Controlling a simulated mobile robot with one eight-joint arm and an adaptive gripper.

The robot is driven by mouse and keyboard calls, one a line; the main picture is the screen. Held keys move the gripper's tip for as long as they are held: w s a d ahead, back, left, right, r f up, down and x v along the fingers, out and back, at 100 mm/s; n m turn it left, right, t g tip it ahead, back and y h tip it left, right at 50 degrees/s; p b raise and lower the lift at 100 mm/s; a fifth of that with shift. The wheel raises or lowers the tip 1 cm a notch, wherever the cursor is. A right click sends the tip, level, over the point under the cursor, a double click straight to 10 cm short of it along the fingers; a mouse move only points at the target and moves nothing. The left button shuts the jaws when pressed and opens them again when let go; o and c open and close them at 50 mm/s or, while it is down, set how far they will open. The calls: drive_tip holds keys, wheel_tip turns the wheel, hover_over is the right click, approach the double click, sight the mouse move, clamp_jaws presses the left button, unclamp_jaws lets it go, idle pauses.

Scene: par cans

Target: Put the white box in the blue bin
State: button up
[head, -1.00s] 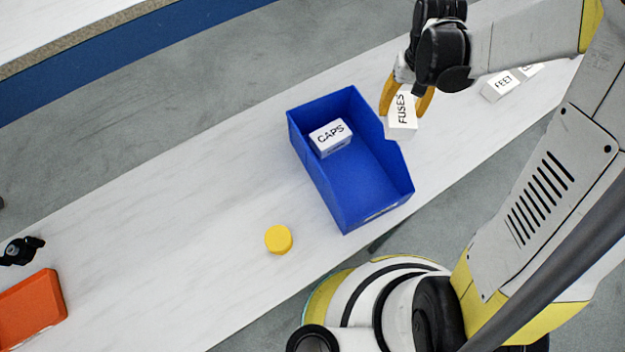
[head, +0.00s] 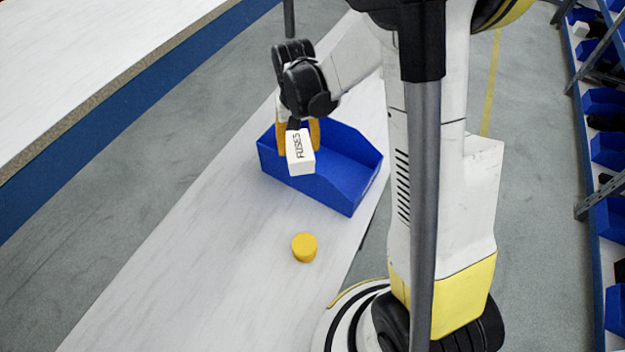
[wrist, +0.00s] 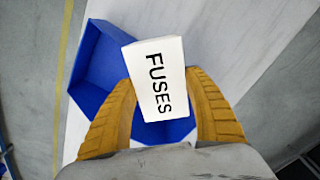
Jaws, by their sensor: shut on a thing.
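A white box marked FUSES (head: 301,158) is held between the yellow fingers of my gripper (head: 300,134). In the wrist view the FUSES box (wrist: 158,78) sits between the two fingers (wrist: 163,108), its label facing the camera. The blue bin (head: 345,190) stands on the white bench. In the head view the held box covers the bin's left part. In the wrist view the bin (wrist: 92,62) shows behind and to the left of the box. The height of the box above the bin is hard to tell.
A yellow round piece (head: 304,247) lies on the white bench (head: 190,265) in front of the bin. The bench is clear to the left. A shelf with blue bins (head: 608,150) stands at the far right, across the grey floor.

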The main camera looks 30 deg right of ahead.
drive_tip(key=w+d+f+m, duration=0.2)
drive_tip(key=w+d+m, duration=0.35)
drive_tip(key=d, duration=0.25)
drive_tip(key=m+b, duration=0.2)
drive_tip(key=b, duration=0.3)
hover_over(320, 170)
wheel_tip(320, 170, down, 11)
drive_tip(key=shift+f, duration=0.15)
drive_tip(key=shift+f+b, duration=0.95)
drive_tip(key=shift+f, duration=1.05)
drive_tip(key=shift+a, duration=0.1)
drive_tip(key=shift+f, duration=0.15)
drive_tip(key=o, duration=1)
